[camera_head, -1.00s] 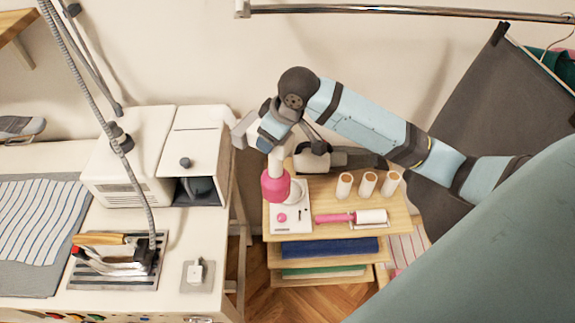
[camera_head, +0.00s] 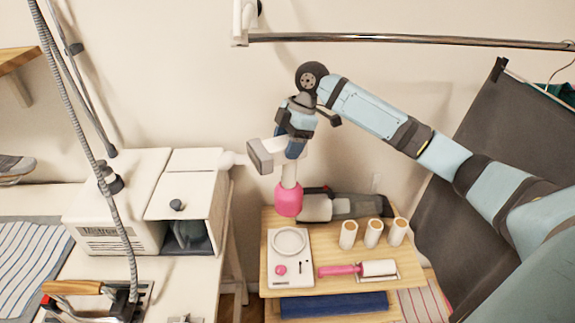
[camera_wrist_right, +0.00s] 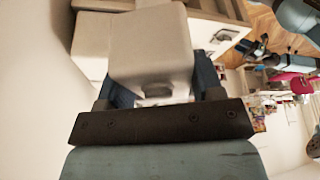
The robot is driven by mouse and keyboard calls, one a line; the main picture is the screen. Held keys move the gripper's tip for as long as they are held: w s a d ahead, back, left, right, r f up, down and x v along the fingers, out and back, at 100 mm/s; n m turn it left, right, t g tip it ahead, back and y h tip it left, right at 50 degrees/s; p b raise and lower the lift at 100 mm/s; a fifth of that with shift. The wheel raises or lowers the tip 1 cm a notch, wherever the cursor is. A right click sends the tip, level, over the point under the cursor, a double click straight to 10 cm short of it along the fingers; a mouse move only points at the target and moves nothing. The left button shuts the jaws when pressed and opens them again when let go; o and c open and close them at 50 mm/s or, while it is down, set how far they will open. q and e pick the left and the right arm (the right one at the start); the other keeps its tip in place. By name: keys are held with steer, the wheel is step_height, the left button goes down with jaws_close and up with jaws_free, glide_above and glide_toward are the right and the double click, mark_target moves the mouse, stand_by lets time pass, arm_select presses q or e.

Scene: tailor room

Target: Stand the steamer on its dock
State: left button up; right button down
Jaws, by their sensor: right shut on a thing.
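The steamer is white with a pink tank (camera_head: 289,199) at its lower end. It hangs roughly upright from my right gripper (camera_head: 279,150), which is shut on its upper part. In the right wrist view the steamer's white head (camera_wrist_right: 155,55) fills the space ahead of the gripper. The dock (camera_head: 290,268) is a white plate with a round ring and a pink button, on the small wooden trolley. The pink tank shows just beyond the ring, apart from it; its exact height is unclear. My left gripper is out of view.
On the trolley (camera_head: 266,266), three thread spools (camera_head: 372,234) and a pink-handled lint roller (camera_head: 345,270) are right of the dock. A grey handheld appliance (camera_head: 350,206) lies behind. A white table with a boxy machine (camera_head: 115,200) stands left; a rail (camera_head: 400,40) runs above.

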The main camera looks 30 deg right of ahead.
mark_target(287, 179)
step_height(287, 179, down, 12)
steer(key=shift+r+p, duration=0.1)
steer(key=shift+p, duration=0.25)
steer(key=shift+f, duration=2.5)
steer(key=shift+c, duration=1.3)
jaws_free()
steer(key=shift+f, duration=0.1)
steer(key=v, duration=1.2)
steer(key=shift+s+b, duration=0.1)
steer(key=shift+b, duration=0.2)
steer(key=shift+a, duration=0.1)
